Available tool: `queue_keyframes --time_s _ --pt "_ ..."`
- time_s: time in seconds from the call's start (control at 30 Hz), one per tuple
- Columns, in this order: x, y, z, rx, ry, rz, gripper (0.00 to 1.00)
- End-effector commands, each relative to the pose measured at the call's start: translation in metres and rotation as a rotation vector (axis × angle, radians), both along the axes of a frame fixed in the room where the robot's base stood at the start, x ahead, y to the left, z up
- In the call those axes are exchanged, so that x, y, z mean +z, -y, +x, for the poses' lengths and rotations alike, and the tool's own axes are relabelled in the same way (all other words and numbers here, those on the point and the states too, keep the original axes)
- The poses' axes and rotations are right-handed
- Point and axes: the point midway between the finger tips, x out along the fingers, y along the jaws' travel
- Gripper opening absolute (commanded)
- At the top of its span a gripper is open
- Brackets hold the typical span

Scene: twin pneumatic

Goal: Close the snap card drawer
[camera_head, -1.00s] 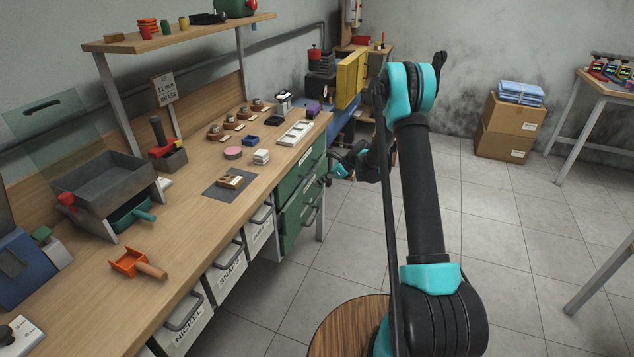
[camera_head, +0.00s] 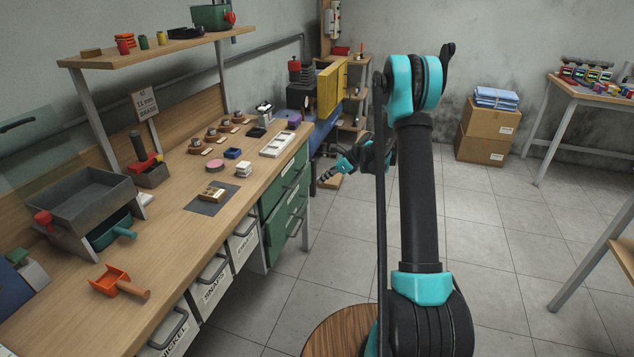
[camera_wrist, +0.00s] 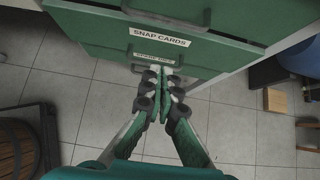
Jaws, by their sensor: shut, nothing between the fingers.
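The snap card drawer is the upper green drawer, labelled SNAP CARDS, at the top of the wrist view (camera_wrist: 105,27). Its dark pull handle is cut near the top edge. It also shows under the bench's far end in the head view (camera_head: 273,196). I cannot tell surely how far it stands out. A second green drawer (camera_wrist: 105,52) with a smaller label is below it. My gripper (camera_wrist: 165,78) is shut and empty, in front of the drawer fronts, apparently apart from them. In the head view my gripper (camera_head: 327,176) is right of the drawers.
The wooden bench (camera_head: 165,245) runs along the left, with white labelled bins (camera_head: 212,287) under its edge. A round wooden top (camera_head: 335,335) is near my base. Tiled floor (camera_head: 500,250) is open to the right. A yellow panel (camera_head: 331,90) stands beyond the bench.

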Motion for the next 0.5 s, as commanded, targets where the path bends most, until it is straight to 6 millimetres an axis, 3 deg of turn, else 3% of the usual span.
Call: queue_keyframes --time_s 0.5 --pt "-0.064 -0.066 0.024 0.002 0.001 0.0 0.0"
